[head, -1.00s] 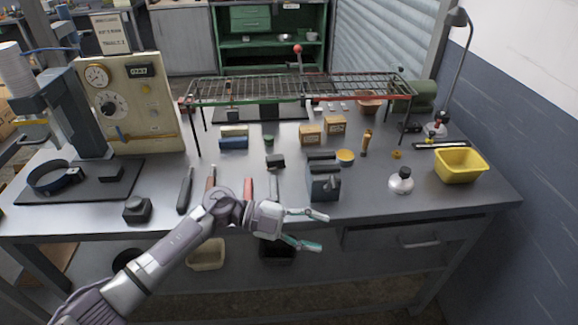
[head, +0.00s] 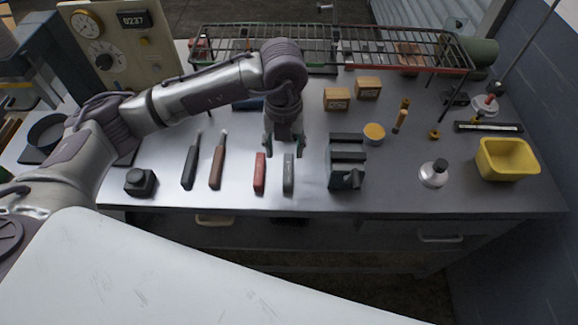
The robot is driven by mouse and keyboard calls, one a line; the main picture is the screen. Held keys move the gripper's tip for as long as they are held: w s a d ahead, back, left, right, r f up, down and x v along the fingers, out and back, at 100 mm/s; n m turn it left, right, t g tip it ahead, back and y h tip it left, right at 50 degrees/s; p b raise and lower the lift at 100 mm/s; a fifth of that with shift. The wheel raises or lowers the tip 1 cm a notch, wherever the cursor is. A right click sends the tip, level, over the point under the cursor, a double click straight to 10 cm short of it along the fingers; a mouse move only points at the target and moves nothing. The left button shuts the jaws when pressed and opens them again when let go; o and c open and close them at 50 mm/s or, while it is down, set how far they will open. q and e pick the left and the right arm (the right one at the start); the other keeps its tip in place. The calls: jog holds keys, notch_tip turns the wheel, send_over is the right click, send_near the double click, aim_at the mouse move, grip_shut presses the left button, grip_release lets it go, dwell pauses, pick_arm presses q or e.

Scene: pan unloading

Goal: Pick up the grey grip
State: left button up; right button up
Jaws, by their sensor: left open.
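The grey grip (head: 289,176) is a slim upright-lying bar on the metal workbench (head: 400,190) near its front edge, beside a similar red grip (head: 259,173). My left gripper (head: 285,152) points down just behind the grey grip in the picture, its two fingers spread apart with nothing between them. The far end of the grey grip comes close to the fingers; I cannot tell whether they touch. My right gripper is not in view.
A dark vise-like block (head: 346,165) stands right of the grey grip. Two tools with dark (head: 190,165) and brown (head: 217,165) handles lie to the left, with a black block (head: 140,181) beyond them. A wire rack (head: 400,42) spans the back.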

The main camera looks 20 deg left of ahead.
aim_at(288, 169)
pick_arm(q)
jog(key=f, duration=0.2)
jog(key=f+p, duration=0.1)
jog(key=shift+w+f, duration=0.25)
jog(key=f, duration=0.1)
jog(key=f+p, duration=0.2)
jog(key=shift+d+f, duration=0.3)
jog(key=shift+w+f, duration=0.1)
jog(key=shift+f, duration=0.45)
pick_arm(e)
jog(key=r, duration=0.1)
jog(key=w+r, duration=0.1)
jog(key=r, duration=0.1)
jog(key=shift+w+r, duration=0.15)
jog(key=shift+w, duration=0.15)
pick_arm(q)
grip_shut()
